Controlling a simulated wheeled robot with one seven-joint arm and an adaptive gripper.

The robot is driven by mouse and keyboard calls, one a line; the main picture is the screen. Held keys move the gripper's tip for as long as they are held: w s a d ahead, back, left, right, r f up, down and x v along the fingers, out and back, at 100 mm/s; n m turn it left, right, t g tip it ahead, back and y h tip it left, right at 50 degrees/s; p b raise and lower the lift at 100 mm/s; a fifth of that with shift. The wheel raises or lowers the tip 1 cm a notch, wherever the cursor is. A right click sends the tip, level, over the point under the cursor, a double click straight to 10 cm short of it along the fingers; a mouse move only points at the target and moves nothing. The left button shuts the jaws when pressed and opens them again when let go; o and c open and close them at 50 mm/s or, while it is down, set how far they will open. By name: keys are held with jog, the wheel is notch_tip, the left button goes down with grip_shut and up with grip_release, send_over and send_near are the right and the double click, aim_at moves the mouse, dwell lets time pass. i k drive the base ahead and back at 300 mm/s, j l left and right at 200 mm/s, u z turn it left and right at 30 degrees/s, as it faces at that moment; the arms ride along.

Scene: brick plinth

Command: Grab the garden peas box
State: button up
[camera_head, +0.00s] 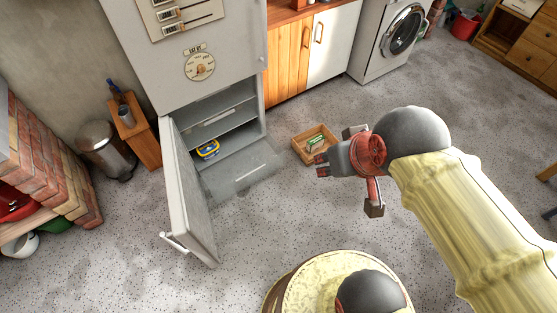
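My gripper (364,168) hangs over the grey floor at centre right, on the end of my yellow arm. Its two fingers stand wide apart with nothing between them. A small open wooden crate (303,156) lies on the floor just left of my gripper. A small green and pale item (316,140) lies in it; I cannot read a label, so I cannot tell whether it is the garden peas box. A blue and yellow container (208,149) sits in the open lower compartment of the fridge (195,80). No box can be clearly read as garden peas.
The open fridge door (190,190) stands out into the room at left. A bin (106,148) and a wooden stand (143,130) are beside the fridge, with a brick plinth (45,165) farther left. A washing machine (388,45) stands at the back. The floor around the crate is mostly clear.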

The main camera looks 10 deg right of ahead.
aim_at(315, 144)
jog(key=z, duration=1)
jog(key=i+l+z, duration=0.15)
jog(key=i+z, duration=0.3)
jog(key=i, duration=0.35)
jog(key=i+j+z, duration=0.15)
jog(key=i+z, duration=0.3)
jog(key=i, duration=0.4)
jog(key=i+u, duration=0.1)
jog(key=i, duration=0.4)
jog(key=i+l+u, duration=0.15)
jog(key=i, duration=0.35)
jog(key=i+l+u, duration=0.1)
jog(key=i, duration=0.4)
jog(key=i+l+u, duration=0.15)
jog(key=i, duration=0.35)
jog(key=i+j+u, duration=0.15)
jog(key=i+u, duration=0.8)
jog(key=i+l+u, duration=0.35)
jog(key=i+u, duration=0.15)
jog(key=u, duration=0.45)
jog(key=i+u, duration=0.1)
jog(key=u, duration=0.85)
jog(key=l+u, duration=0.1)
jog(key=u, duration=0.35)
jog(key=l+u, duration=0.1)
jog(key=u, duration=0.35)
jog(key=i+j+u, duration=0.15)
jog(key=u, duration=1.65)
jog(key=i+l, duration=0.1)
jog(key=i, duration=0.1)
